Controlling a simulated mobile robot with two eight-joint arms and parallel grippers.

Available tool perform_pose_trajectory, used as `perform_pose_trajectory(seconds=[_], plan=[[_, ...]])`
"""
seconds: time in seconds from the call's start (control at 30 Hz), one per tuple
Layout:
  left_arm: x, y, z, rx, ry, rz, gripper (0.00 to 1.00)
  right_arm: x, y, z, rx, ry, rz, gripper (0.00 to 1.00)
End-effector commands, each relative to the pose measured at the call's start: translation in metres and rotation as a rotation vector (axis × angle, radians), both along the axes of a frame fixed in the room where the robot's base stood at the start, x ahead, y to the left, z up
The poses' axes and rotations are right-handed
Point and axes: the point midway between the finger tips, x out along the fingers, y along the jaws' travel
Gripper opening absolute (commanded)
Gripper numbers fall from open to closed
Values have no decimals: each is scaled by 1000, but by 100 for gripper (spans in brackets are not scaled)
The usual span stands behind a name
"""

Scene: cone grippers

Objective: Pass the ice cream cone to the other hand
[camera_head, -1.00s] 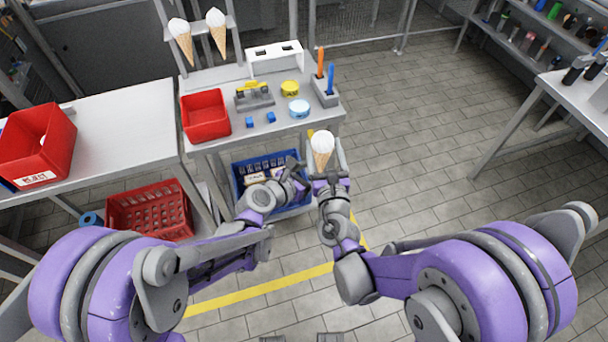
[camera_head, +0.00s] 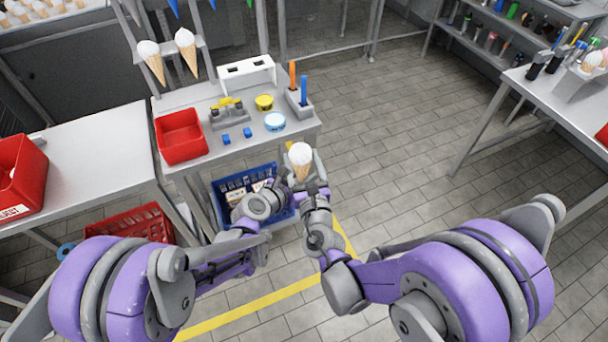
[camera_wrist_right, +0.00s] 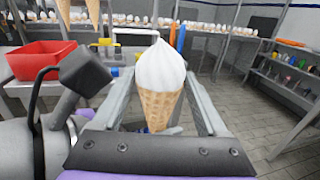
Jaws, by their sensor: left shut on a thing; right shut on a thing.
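The ice cream cone (camera_head: 301,160), white swirl on a brown waffle cone, stands upright between my two grippers in the head view. In the right wrist view, the cone (camera_wrist_right: 161,85) is upright between the grey fingers. My right gripper (camera_head: 304,188) is shut on the cone from below. My left gripper (camera_head: 286,190) reaches in from the left and is shut on the cone low down, close beside the right gripper. Its exact contact is hidden among the overlapping fingers. Part of my left gripper and wrist also shows at the left of the right wrist view.
A workbench ahead holds a red bin (camera_head: 181,137), a white rack (camera_head: 246,75), a yellow tub (camera_head: 264,102) and a blue-white tub (camera_head: 275,121). Two more cones hang in a rack (camera_head: 188,50). A blue crate (camera_head: 240,185) is below. Open floor lies right.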

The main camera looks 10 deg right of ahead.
Motion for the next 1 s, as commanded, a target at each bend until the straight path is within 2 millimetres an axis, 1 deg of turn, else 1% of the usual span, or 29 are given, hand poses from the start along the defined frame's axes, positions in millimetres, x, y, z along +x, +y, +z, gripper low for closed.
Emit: perform_pose_trajectory(seconds=[0.03,0.13,0.17,0.37,0.47,0.57,0.67,0.8,0.9,1.0], plan=[[-1,0,0,0,0,-1,3,0,0,0,0,0,0,79],[-1,0,0,0,0,-1,3,0,0,0,0,0,0,97],[-1,0,0,0,0,-1,3,0,0,0,0,0,0,100],[0,0,0,0,0,-1,3,0,0,0,0,0,0,100],[0,0,0,0,0,-1,3,-4,0,0,0,0,0,100],[0,0,0,0,0,-1,3,-16,0,0,1,0,1,100],[0,0,0,0,0,-1,3,-36,-1,0,1,0,2,100],[0,0,0,0,0,-1,3,-67,-3,-1,1,0,3,100],[0,0,0,0,0,-1,3,-87,-4,-1,1,0,2,100],[0,0,0,0,0,-1,3,-103,-4,-1,1,0,3,100]])
